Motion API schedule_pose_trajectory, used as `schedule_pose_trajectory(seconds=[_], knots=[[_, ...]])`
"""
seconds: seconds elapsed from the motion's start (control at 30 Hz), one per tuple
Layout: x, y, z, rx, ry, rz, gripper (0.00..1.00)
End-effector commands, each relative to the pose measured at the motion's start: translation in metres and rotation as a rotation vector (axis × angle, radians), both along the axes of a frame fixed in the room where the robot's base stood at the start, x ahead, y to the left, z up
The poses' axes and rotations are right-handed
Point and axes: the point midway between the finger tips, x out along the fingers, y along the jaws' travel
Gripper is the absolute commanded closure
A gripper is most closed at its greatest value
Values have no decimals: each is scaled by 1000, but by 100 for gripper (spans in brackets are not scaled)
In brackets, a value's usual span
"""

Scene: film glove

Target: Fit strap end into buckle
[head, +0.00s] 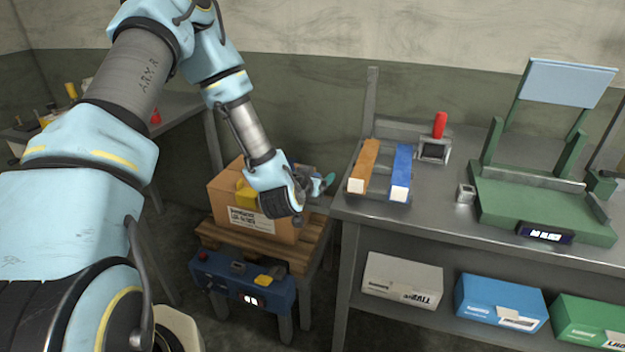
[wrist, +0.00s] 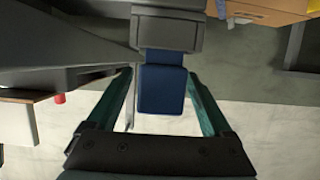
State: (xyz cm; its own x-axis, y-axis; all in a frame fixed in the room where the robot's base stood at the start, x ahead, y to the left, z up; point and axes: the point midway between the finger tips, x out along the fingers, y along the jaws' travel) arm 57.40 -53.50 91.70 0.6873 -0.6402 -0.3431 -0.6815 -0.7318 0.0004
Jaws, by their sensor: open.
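My gripper (wrist: 161,82) shows two teal fingers standing apart in the wrist view. In the head view, my gripper (head: 323,184) points right beside the cardboard box, with its teal fingers partly hidden by my wrist. A blue flat piece (wrist: 162,90) lies between the fingers in the wrist view and joins a dark grey block (wrist: 168,30). Light shows beside the blue piece lower down; I cannot tell whether its upper edges touch the fingers. I cannot tell for sure which part is the strap end and which the buckle.
The cardboard box (head: 228,206) sits on a wooden pallet (head: 262,250) above a blue machine (head: 240,280). A workbench (head: 430,193) at right carries an orange bar (head: 365,160), a blue bar (head: 401,165) and a green stand (head: 530,205). Boxes fill its lower shelf.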

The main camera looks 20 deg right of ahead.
Motion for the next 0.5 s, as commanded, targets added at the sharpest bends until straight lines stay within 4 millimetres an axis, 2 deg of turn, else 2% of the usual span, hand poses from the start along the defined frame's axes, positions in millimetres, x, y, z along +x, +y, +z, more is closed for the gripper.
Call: schedule_pose_trajectory(seconds=[0.23, 0.5], knots=[[1, -1, -1, 0, 0, 0, 16], [1, -1, -1, 1, -1, 0, 46]])
